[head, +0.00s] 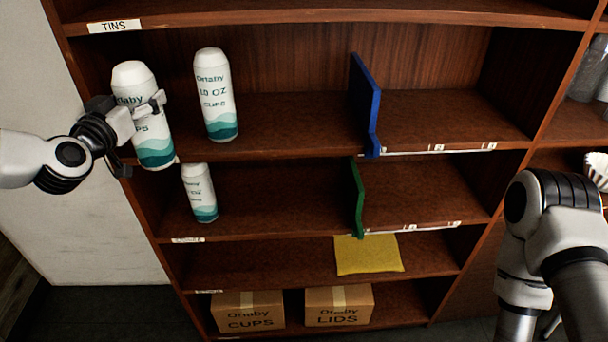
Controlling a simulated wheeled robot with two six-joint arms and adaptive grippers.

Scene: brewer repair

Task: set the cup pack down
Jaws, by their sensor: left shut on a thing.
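A cup pack (153,150), a tall white sleeve with teal waves and a domed top, is in my left gripper (146,110) at the left of the head view. The gripper is shut around its middle. The pack is nearly upright at the left end of the upper shelf; I cannot tell whether its base touches the board. A second pack marked 10 oz cups (215,95) stands to its right on that shelf (285,120). A smaller pack (199,193) stands on the shelf below. My right arm is at the right; its fingers are not visible.
A blue divider (365,105) and a green divider (357,198) stand on the two shelves. A yellow cloth or mat (368,254) lies lower. Boxes marked cups (247,311) and lids (338,306) are at the bottom. Shelf room right of the packs is clear.

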